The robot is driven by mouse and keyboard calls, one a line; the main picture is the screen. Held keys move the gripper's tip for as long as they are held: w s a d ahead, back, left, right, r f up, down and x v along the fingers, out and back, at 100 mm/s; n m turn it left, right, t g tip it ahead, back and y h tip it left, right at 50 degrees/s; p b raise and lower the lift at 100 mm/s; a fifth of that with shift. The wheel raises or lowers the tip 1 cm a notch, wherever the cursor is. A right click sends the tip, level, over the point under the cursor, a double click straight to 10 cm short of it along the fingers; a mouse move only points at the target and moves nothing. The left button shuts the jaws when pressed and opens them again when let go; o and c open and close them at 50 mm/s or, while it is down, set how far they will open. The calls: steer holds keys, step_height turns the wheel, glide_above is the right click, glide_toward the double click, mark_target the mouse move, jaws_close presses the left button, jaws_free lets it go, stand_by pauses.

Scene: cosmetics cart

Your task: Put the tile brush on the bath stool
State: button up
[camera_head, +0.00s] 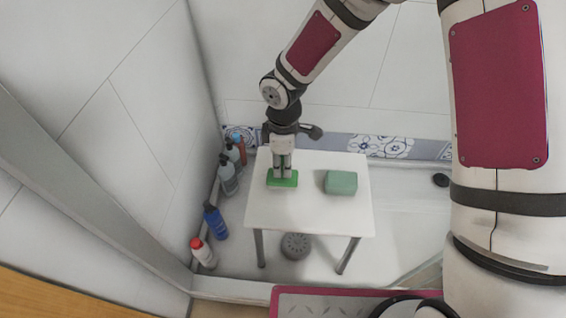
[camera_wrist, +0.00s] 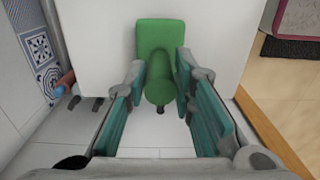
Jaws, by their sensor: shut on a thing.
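The tile brush is green, with a flat block (camera_head: 283,181) and an upright rounded handle (camera_wrist: 158,88). My gripper (camera_head: 282,165) points down over it, and its two fingers are shut on the handle from both sides in the wrist view. The bath stool (camera_head: 300,212) is a white rectangular stool with grey legs. The brush block is over the left rear part of the stool top, flat and level, at or very near the surface. I cannot tell whether it is touching. The stool top also shows in the wrist view (camera_wrist: 105,50).
A grey-green block (camera_head: 341,183) sits on the right of the stool top. Several bottles stand along the left wall, including a blue one (camera_head: 215,222) and a white one with a red cap (camera_head: 203,254). A round grey drain (camera_head: 296,246) is under the stool. The stool's front half is clear.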

steer(key=o, duration=1)
steer(key=shift+f, duration=0.1)
step_height(320, 180, up, 12)
steer(key=p, duration=0.4)
steer(key=shift+p, duration=0.3)
